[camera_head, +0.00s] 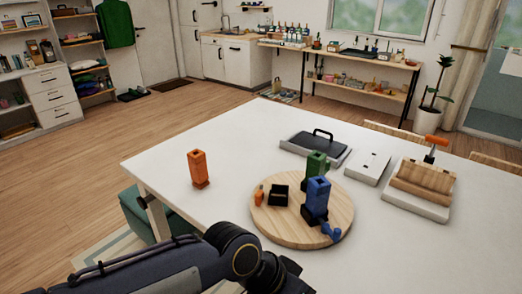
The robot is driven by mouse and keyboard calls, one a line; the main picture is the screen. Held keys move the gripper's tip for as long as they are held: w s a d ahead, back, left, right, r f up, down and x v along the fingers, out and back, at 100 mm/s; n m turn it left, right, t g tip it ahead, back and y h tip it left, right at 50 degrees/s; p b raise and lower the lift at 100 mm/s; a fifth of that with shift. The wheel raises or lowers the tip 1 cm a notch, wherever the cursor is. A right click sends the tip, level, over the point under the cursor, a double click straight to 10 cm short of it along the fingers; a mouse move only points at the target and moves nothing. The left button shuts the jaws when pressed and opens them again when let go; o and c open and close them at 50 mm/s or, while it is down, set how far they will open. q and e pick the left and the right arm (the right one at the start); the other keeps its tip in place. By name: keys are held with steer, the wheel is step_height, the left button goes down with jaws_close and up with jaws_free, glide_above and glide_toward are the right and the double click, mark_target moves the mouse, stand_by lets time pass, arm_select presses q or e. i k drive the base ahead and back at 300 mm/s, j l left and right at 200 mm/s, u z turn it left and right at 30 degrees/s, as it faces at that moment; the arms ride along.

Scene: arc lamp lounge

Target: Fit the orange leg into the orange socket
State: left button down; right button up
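The orange leg (198,169) is a square orange block. It stands upright on the white table, left of the round wooden board (267,222). A black block (279,195) on the board has a small orange piece (259,196) beside it; I cannot tell whether this is the orange socket. A green leg (317,164) and a blue leg (317,197) stand upright on the board, the blue one in a dark base. My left arm crosses the bottom of the view, in front of the board. Its fingertips do not show, and my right gripper is out of view.
A small blue piece (331,233) lies at the board's front right. Behind are a grey tray with a black handle (316,149), a white box (368,168) and a wooden block with an orange-handled tool (426,180). The table (170,160) around the orange leg is clear.

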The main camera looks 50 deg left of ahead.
mark_target(282, 216)
steer(key=u, duration=2.25)
